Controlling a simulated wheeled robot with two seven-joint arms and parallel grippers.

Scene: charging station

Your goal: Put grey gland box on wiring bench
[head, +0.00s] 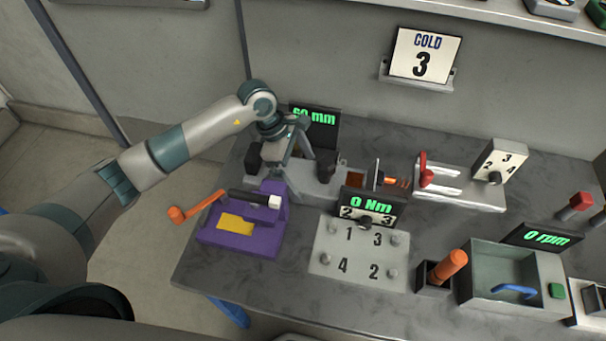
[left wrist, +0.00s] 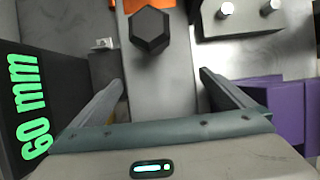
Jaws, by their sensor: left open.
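The wiring bench appears to be the dark grey worktop (head: 290,285) in the head view. I cannot pick out a grey gland box with certainty. A long grey fixture (head: 312,190) lies under my left gripper, and its flat grey top (left wrist: 165,85) fills the middle of the left wrist view. It carries a black hexagonal knob (left wrist: 151,28), which sits ahead of the fingers. My left gripper (head: 286,176) is open and points down over the fixture. Its two fingers (left wrist: 160,88) are spread wide with nothing held between them. My right gripper is not in view.
A numbered plate (head: 360,255), an orange-handled tool (head: 450,265) and a grey tray (head: 480,258) are to the right.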

